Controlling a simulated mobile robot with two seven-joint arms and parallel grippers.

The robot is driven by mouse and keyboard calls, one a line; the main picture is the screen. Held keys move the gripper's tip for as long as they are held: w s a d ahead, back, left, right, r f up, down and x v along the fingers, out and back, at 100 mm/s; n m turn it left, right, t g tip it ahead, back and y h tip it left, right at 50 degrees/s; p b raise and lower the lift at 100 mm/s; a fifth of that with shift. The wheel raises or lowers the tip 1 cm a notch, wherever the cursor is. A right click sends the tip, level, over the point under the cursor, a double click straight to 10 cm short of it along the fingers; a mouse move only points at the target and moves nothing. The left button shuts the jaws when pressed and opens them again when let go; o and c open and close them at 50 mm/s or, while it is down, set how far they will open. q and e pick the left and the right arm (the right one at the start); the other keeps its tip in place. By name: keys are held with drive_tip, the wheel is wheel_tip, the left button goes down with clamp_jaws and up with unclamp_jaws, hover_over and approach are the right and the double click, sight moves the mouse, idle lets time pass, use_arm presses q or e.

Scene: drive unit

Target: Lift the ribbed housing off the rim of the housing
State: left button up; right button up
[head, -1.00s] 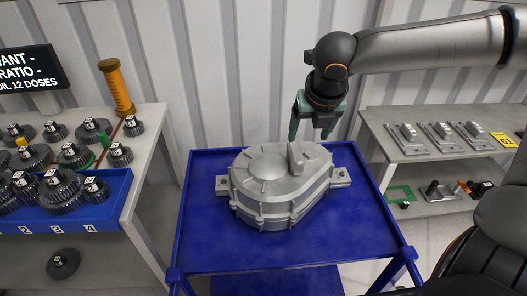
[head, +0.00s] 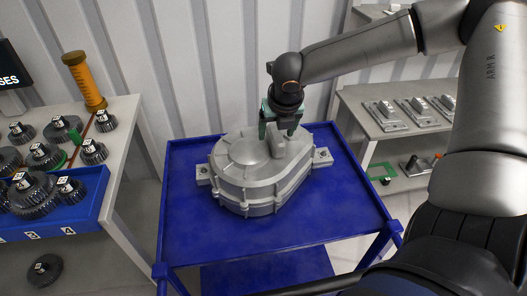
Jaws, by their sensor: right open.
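The grey metal housing (head: 243,188) sits on the blue cart. Its ribbed upper part (head: 245,150), with a round dome and an upright rib (head: 278,146), rests on the lower rim, and I see no clear gap between them. My right gripper (head: 279,134) is open, with its green fingers pointing down around or just behind the upright rib. I cannot tell whether the fingers touch it. My left gripper is not in view.
The blue cart (head: 200,238) has free room around the housing. A bench with a blue tray (head: 85,205) of dark gears stands at left. A shelf (head: 375,125) with grey plates stands at right. A corrugated wall is close behind.

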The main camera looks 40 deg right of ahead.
drive_tip(key=shift+x, duration=1.3)
drive_tip(key=shift+f, duration=0.15)
drive_tip(key=shift+c, duration=0.2)
clamp_jaws()
idle(0.4)
drive_tip(key=shift+w+a+r, duration=0.1)
drive_tip(key=shift+w+r, duration=0.15)
drive_tip(key=shift+w, duration=0.1)
